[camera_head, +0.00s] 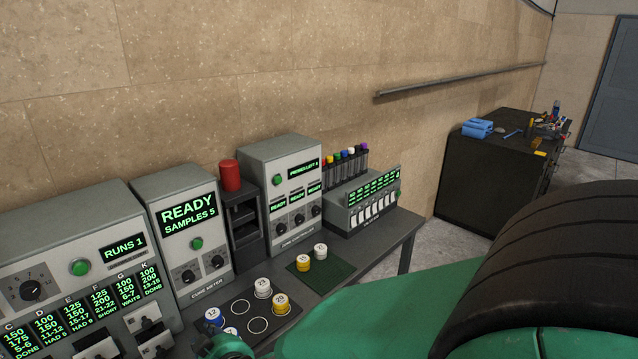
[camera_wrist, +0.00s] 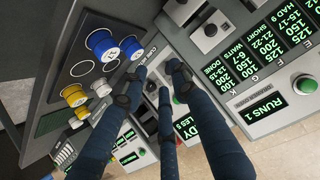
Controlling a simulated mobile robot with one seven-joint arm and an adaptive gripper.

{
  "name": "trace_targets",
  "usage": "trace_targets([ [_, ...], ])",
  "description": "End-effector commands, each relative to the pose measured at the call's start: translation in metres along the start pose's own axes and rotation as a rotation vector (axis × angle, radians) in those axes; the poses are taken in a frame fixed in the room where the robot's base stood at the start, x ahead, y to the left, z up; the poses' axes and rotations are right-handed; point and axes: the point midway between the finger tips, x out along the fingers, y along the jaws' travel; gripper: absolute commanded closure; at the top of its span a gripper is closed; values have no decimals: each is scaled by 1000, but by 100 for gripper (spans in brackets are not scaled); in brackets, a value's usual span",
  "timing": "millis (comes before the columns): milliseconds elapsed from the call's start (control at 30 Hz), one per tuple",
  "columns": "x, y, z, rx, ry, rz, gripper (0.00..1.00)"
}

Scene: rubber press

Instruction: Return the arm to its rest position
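My gripper (camera_wrist: 158,80) has dark blue fingers in the wrist view. They reach toward the front of the instruments, with gaps between the tips and nothing held. Whether a fingertip touches a panel cannot be told. In the head view, green parts of my arm cross the lower right. The gripper fingers cannot be made out there.
Numbered spools, including a white-topped one (camera_head: 263,287), stand on a dark circled plate (camera_head: 233,303). Two more stand on a green mat (camera_head: 332,278). The runs panel (camera_head: 75,245), cure meter (camera_head: 183,225) and press unit (camera_head: 285,190) line the wall. A dark cabinet (camera_head: 490,170) stands farther back.

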Motion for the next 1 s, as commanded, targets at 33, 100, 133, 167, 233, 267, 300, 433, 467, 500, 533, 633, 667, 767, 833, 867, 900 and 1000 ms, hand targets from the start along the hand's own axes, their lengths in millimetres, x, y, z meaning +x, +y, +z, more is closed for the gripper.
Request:
trace_targets([
  [33,-11,20,-13,17,-11,18,72],
  [100,-26,43,-23,35,-39,38,72],
  [133,-33,53,-28,44,-50,47,72],
  [167,-41,62,-32,52,-61,56,72],
  [233,-59,84,-40,71,-88,77,72],
  [267,-68,94,-43,79,-99,86,72],
  [300,-80,106,-46,90,-115,99,72],
  [433,-121,144,-54,127,-164,141,72],
  [467,-131,152,-55,135,-175,151,72],
  [500,-145,162,-56,147,-191,165,72],
  [533,-156,170,-56,156,-202,175,72],
  [633,-193,193,-56,184,-239,210,72],
  [667,-204,200,-55,193,-251,222,72],
  [767,-244,219,-51,225,-289,259,72],
  [833,-272,231,-46,247,-317,286,72],
  [867,-284,235,-44,257,-329,298,72],
  [900,-300,240,-40,272,-344,314,72],
  [1000,-342,250,-29,307,-382,355,72],
])
